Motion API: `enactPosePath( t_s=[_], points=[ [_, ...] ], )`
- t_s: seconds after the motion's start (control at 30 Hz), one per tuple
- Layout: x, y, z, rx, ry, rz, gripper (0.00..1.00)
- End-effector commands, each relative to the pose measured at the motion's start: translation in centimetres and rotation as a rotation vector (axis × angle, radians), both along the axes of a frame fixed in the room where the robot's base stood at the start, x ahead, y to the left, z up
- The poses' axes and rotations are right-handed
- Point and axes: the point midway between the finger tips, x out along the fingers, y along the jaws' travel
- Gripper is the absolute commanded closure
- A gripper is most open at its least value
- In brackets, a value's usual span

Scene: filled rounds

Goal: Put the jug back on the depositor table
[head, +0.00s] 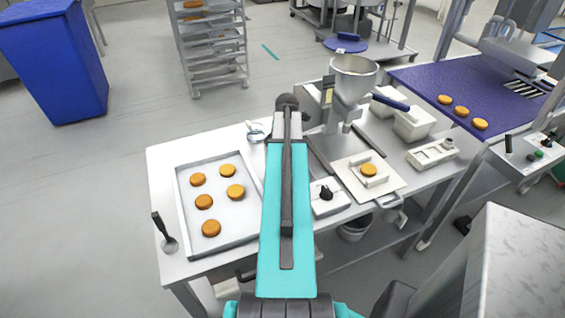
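The depositor table (210,268) stands in front of me, with the depositor and its steel hopper (354,75) at its back right. I cannot clearly make out the jug. A small metal piece with a loop (257,133) lies at the table's back edge, partly behind my arm. Another metal piece with a handle-like loop (389,202) shows at the front edge. I cannot tell whether either is the jug. My turquoise arm reaches forward over the table's middle. My gripper's fingers cannot be made out, so its state and any load are hidden.
A tray (250,236) with several filled rounds is on the table's left, beside a dark-handled tool (165,233). One round (369,170) sits under the depositor. White containers (414,124) stand at right. A purple conveyor (418,78), rack (212,45) and blue bin (55,60) lie beyond.

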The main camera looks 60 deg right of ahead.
Motion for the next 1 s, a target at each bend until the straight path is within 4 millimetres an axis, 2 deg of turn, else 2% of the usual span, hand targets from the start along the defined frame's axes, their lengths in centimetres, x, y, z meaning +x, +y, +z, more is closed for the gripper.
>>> enactPosePath(
  t_s=[0.57,0.6,0.67,1.0],
  points=[
    [-0.01,-0.04,-0.90,-0.001,-0.001,0.000,1.00],
    [-0.01,-0.04,-0.84,-0.001,0.000,0.000,0.48],
    [-0.01,-0.04,-0.83,-0.001,0.000,-0.001,0.38],
    [-0.03,-0.05,-0.74,-0.001,0.000,-0.001,0.36]
  ],
)
